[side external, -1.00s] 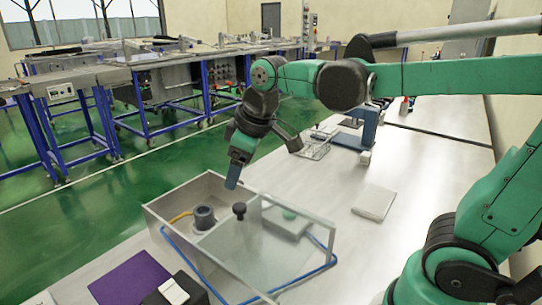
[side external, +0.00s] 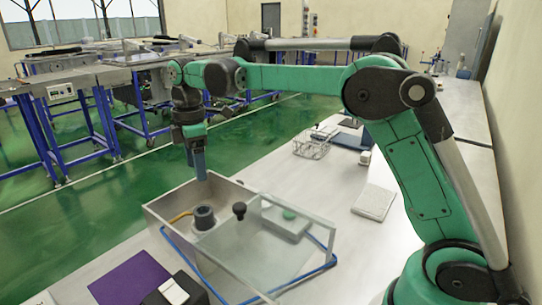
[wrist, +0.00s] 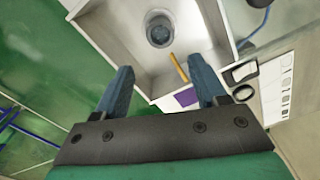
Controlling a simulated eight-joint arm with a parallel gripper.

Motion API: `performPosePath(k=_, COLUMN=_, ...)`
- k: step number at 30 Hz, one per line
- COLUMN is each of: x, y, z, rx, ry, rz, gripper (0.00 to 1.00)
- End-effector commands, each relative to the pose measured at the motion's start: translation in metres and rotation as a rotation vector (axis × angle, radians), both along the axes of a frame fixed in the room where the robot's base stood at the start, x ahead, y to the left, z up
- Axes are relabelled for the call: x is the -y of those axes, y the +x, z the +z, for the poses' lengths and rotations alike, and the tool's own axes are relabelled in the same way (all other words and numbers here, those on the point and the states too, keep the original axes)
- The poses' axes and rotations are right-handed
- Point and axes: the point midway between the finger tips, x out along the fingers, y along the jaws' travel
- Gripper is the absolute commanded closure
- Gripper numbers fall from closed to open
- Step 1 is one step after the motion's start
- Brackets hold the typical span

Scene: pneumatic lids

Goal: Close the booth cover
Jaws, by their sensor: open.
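The booth is a pale open-topped box (side external: 163,222) on the bench, and its corner also shows in the wrist view (wrist: 110,45). Its clear cover (side external: 262,245) lies over the right part, with a black knob (side external: 239,209) near its left edge. The left part is uncovered and shows a dark cylinder (side external: 204,217), also seen in the wrist view (wrist: 160,32), and a yellow hose (wrist: 180,68). My gripper (side external: 201,177) points down above the booth's far wall, left of the knob. In the wrist view its blue fingers (wrist: 161,78) are apart with nothing between them.
A blue tube (side external: 322,268) runs round the booth's base. A purple mat (side external: 128,280) and a black-and-white item (side external: 174,292) lie at front left. A white pad (side external: 373,203) and a wire rack (side external: 312,148) lie on the bench behind, with clear bench between.

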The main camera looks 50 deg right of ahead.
Motion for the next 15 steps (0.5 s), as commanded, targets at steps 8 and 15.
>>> performPosePath(k=8, x=0.0, y=0.0, z=-0.064, rx=0.002, ry=0.0, rz=-0.003, gripper=0.35)
performPosePath(k=15, x=0.0, y=0.0, z=-0.11, rx=0.002, ry=0.0, rz=-0.005, gripper=0.35)
